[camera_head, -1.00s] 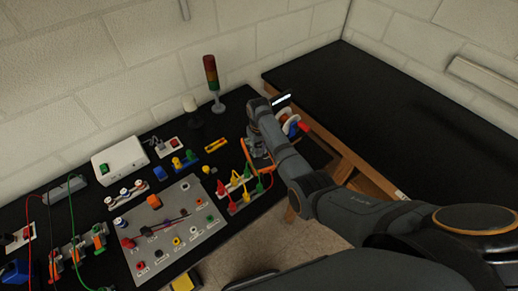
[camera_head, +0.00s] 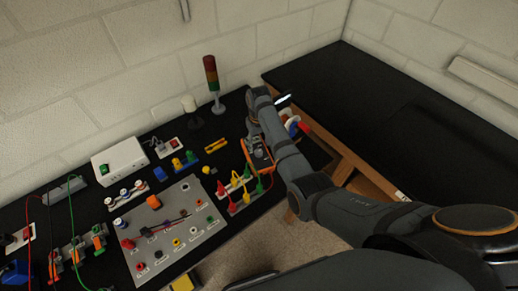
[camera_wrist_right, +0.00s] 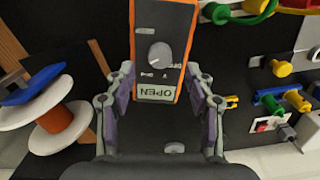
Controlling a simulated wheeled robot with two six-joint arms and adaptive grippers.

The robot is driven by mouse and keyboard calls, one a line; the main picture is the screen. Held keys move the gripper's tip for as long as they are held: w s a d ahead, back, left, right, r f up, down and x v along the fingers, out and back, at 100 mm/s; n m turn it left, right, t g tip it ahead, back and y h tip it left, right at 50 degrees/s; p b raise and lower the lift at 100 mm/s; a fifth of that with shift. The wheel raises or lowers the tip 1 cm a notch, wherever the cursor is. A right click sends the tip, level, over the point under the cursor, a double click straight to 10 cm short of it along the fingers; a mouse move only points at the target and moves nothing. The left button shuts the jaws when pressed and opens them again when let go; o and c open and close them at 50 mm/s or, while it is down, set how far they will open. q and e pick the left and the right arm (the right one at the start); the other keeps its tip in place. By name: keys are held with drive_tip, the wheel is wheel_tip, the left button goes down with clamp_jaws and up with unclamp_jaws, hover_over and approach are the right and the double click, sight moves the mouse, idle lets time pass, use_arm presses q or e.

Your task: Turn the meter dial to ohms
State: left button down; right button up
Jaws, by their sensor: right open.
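The meter (camera_wrist_right: 180,25) is a dark box with an orange edge, shown upside down in the right wrist view. Its round grey dial (camera_wrist_right: 160,54) has small labels around it, too small to read surely. A light mark on the dial seems to point to the lower left. The display (camera_wrist_right: 160,88) reads OPEN. My right gripper (camera_wrist_right: 160,76) is open, its fingers either side of the meter's display end, with the dial between and slightly beyond the tips. Contact cannot be told. In the head view the meter (camera_head: 262,161) is partly hidden by my right arm. My left gripper is not in view.
Red, yellow and green plugs with leads (camera_head: 240,187) stand close left of the meter. Spools (camera_wrist_right: 55,115) lie on its other side. A grey panel (camera_head: 170,232), a white box (camera_head: 118,160) and a signal tower (camera_head: 212,82) stand farther left. The right-hand black bench top is clear.

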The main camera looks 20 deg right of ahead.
sight(259, 152)
wheel_tip(259, 152, up, 7)
drive_tip(key=shift+r, duration=0.2)
idle(0.4)
